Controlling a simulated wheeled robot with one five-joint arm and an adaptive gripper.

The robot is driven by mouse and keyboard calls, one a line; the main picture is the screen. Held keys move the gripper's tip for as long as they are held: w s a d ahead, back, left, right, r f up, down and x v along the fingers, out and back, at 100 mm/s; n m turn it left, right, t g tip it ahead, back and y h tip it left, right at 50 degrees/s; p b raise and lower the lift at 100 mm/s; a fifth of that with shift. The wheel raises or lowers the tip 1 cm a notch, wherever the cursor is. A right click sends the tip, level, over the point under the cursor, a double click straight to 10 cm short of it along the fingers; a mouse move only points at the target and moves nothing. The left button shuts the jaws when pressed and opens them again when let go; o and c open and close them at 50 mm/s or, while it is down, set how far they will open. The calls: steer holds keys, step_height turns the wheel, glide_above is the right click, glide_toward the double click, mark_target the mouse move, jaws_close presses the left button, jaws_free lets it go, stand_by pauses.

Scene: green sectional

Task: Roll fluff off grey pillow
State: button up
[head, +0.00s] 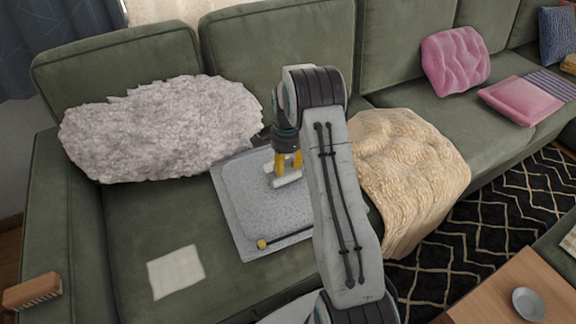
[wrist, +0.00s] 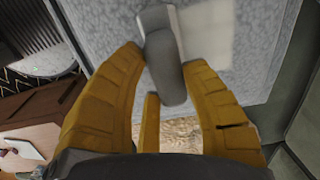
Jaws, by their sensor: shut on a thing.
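The grey pillow (head: 255,210) lies flat on the green sofa seat, with a paler border around its speckled middle. It fills much of the wrist view (wrist: 110,30). My gripper (head: 288,165), with yellow fingers, is over its upper right part. The gripper (wrist: 163,75) is shut on the grey handle of a lint roller; its white roller (wrist: 207,38) shows beyond the fingers. In the head view the white roller (head: 287,181) is just below the fingertips, at or very near the pillow surface; contact is not clear. I cannot make out separate fluff. My arm hides the pillow's right side.
A shaggy pale cushion (head: 160,130) leans at the left. A dark stick with a yellow end (head: 262,244) lies along the pillow's lower edge. A white cloth (head: 175,271), a wooden brush (head: 32,291) and a beige throw (head: 415,170) are nearby. A wooden table (head: 500,300) stands lower right.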

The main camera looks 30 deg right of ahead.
steer(key=shift+w+f+p, duration=0.15)
steer(key=shift+w+p, duration=0.3)
steer(key=shift+w, duration=0.95)
steer(key=shift+w+d+r+p, duration=0.15)
steer(key=shift+w+p, duration=0.55)
steer(key=shift+w, duration=1.05)
steer(key=shift+w+r+p, duration=0.1)
steer(key=shift+w+p, duration=0.6)
steer(key=shift+w, duration=1.05)
steer(key=shift+d+f, duration=0.1)
steer(key=shift+d, duration=0.3)
steer(key=shift+s+d, duration=0.2)
steer(key=shift+d, duration=0.1)
steer(key=shift+s+f+b, duration=0.15)
steer(key=shift+s+b, duration=0.75)
steer(key=shift+s, duration=1.25)
steer(key=shift+s+a+b, duration=0.15)
steer(key=shift+s+b, duration=0.3)
steer(key=shift+s, duration=0.8)
steer(key=shift+s, duration=0.1)
